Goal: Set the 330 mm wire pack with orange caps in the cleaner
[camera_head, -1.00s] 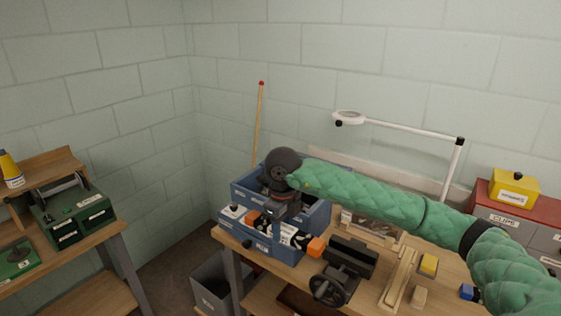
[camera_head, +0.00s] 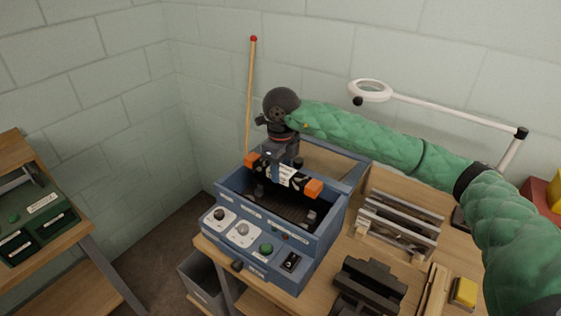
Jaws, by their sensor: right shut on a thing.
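The wire pack (camera_head: 283,174) is a dark bundle with a white label and orange caps at both ends. My right gripper (camera_head: 278,172) comes down from above and is shut on the middle of the pack. The pack hangs over the open top of the cleaner, tilted slightly in the picture. The cleaner (camera_head: 255,256) is a blue open box with knobs, a green button and a switch on its front panel. Its dark inside shows below the pack. Whether the pack touches the rim I cannot tell. My left gripper is out of view.
A grey metal rack (camera_head: 397,226) and a black vise-like device (camera_head: 368,287) stand right of the cleaner. A white ring lamp (camera_head: 371,91) reaches over the bench behind. A grey bin (camera_head: 200,285) is below at left. A wooden pole (camera_head: 251,95) leans in the corner.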

